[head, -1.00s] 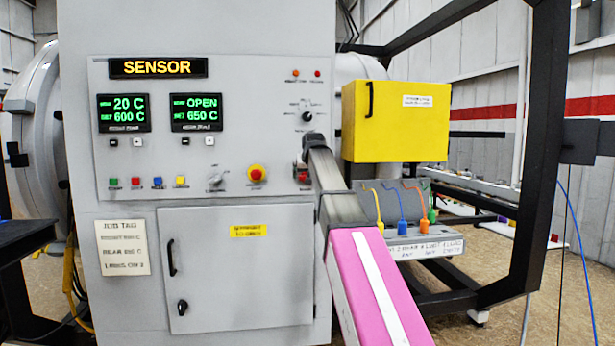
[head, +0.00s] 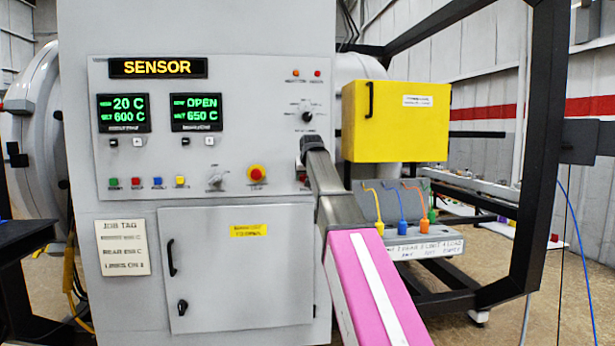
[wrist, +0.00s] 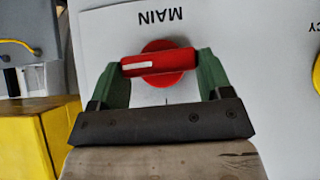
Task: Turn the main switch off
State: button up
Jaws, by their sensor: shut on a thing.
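The red main switch (wrist: 171,83) shows in the wrist view on the pale panel, beside the upside-down label MAIN (wrist: 159,17). Its bar handle lies nearly level across the picture, with a white mark on its left half. My gripper (wrist: 165,64) has one green finger at each end of this handle and is shut on it. In the head view my gripper (head: 311,146) is at the right edge of the control panel (head: 235,140), below a small black selector knob. There my gripper and arm hide most of the main switch.
A red-and-yellow emergency button (head: 257,174) and a grey rotary selector (head: 216,178) sit left of my gripper. A yellow box (head: 395,122) stands close on the right. Below it is a grey holder with coloured plugs (head: 402,230). A cabinet door (head: 235,275) is shut below the panel.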

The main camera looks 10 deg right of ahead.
jog(key=n+h, duration=0.2)
jog(key=h, duration=0.1)
jog(key=shift+a+f+h, duration=0.15)
jog(key=shift+a+h, duration=0.15)
jog(key=shift+a, duration=0.1)
jog(key=n+h, duration=0.1)
jog(key=n+t+h, duration=0.1)
jog(key=h, duration=0.1)
jog(key=shift+a+f, duration=0.2)
jog(key=n+h, duration=0.1)
jog(key=n+t+h, duration=0.1)
jog(key=h, duration=0.1)
jog(key=shift+a+f, duration=0.15)
jog(key=shift+f, duration=0.15)
jog(key=shift+f+n+t+h, duration=0.2)
jog(key=shift+n+t+h, duration=0.6)
jog(key=shift+n+h, duration=0.5)
jog(key=o, duration=0.9)
jog(key=shift+s+a, duration=0.1)
jog(key=v, duration=1)
jog(key=shift+s+a+f, duration=0.15)
jog(key=shift+s+a, duration=0.05)
